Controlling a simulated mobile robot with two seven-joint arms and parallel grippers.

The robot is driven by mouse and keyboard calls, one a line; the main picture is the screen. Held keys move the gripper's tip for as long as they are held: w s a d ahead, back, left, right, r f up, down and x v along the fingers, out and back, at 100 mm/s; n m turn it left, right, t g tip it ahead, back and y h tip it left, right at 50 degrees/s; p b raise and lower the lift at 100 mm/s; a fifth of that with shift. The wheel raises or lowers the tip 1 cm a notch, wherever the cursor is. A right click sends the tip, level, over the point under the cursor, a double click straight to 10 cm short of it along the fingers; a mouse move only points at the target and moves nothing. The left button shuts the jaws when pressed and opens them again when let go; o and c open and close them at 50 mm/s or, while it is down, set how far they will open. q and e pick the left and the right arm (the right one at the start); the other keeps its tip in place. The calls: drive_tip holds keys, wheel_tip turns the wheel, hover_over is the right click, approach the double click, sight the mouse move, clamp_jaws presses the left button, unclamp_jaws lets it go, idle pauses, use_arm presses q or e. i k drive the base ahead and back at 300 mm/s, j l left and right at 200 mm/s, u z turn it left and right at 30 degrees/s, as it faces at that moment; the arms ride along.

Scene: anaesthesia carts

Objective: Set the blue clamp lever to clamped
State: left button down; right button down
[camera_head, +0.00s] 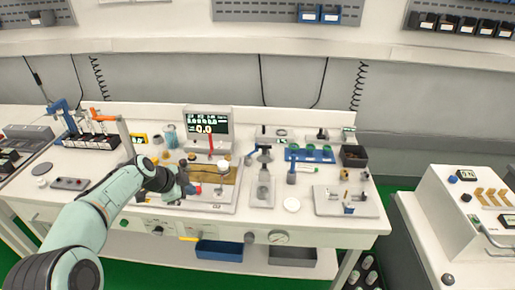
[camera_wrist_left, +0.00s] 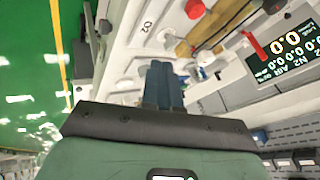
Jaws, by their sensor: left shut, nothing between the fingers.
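A smaller blue piece (camera_head: 349,209) sits on a white plate further right. My left gripper (camera_head: 190,187) is over the front of the bench, by the monitor unit's wooden tray, well left of both blue parts. In the left wrist view its fingers (camera_wrist_left: 164,84) are together and empty. My right gripper is not in view.
The monitor (camera_head: 208,125) stands behind my left gripper. A dark bin (camera_head: 354,156) is at the back right. A grey cart (camera_head: 455,235) stands right of the bench.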

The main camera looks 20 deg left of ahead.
sight(247, 158)
drive_tip(key=i+l, duration=0.2)
drive_tip(key=i, duration=0.2)
drive_tip(key=i+l, duration=0.2)
drive_tip(key=i, duration=0.2)
